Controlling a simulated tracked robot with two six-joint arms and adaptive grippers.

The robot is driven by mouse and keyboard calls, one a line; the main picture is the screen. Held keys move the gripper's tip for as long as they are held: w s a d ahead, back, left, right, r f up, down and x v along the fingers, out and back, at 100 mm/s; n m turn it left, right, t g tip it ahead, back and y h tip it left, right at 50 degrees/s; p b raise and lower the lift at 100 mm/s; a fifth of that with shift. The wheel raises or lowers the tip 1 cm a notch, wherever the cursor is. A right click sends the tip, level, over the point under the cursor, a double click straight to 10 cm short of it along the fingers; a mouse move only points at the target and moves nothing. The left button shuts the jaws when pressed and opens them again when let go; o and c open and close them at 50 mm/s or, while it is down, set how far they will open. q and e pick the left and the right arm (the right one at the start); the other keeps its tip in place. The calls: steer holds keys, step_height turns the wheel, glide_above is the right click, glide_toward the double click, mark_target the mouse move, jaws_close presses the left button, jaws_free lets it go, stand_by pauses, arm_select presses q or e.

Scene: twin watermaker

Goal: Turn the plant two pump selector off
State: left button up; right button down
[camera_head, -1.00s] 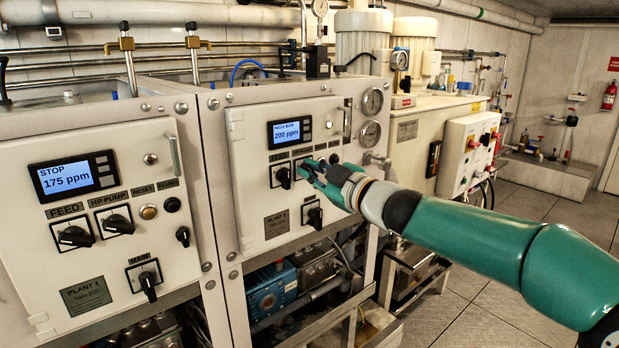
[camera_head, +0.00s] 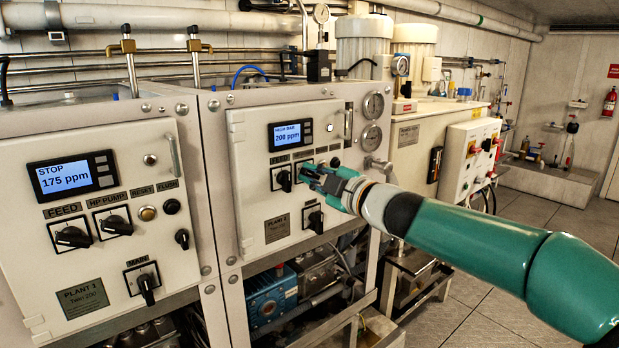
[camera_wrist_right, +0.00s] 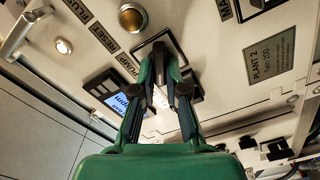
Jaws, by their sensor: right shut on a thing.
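The plant two panel (camera_head: 250,170) is the right one of two similar white panels. Its display (camera_head: 290,135) is lit and seems to read "HIGH BAR 200 ppm". My right gripper (camera_head: 306,174) is shut on the pump selector, right of the feed selector (camera_head: 284,180). The selector's knob is mostly hidden by the fingers in the head view, so I cannot tell its angle. In the right wrist view my gripper's two green fingers (camera_wrist_right: 161,72) close over the selector, beside the "PUMP" label (camera_wrist_right: 126,64). My left gripper is not in view.
The plant two main selector (camera_head: 315,220) sits just below my gripper. The plant one panel (camera_head: 60,230), reading "STOP 175 ppm", stands at left. Gauges (camera_head: 372,106) and a white control box (camera_head: 468,160) are to the right. The floor (camera_head: 545,215) there is clear.

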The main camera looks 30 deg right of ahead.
steer(key=shift+f, duration=0.15)
steer(key=c, duration=1.2)
jaws_free()
steer(key=shift+w+a, duration=0.1)
steer(key=shift+w, duration=0.05)
steer(key=s+d, duration=0.1)
steer(key=s, duration=1.1)
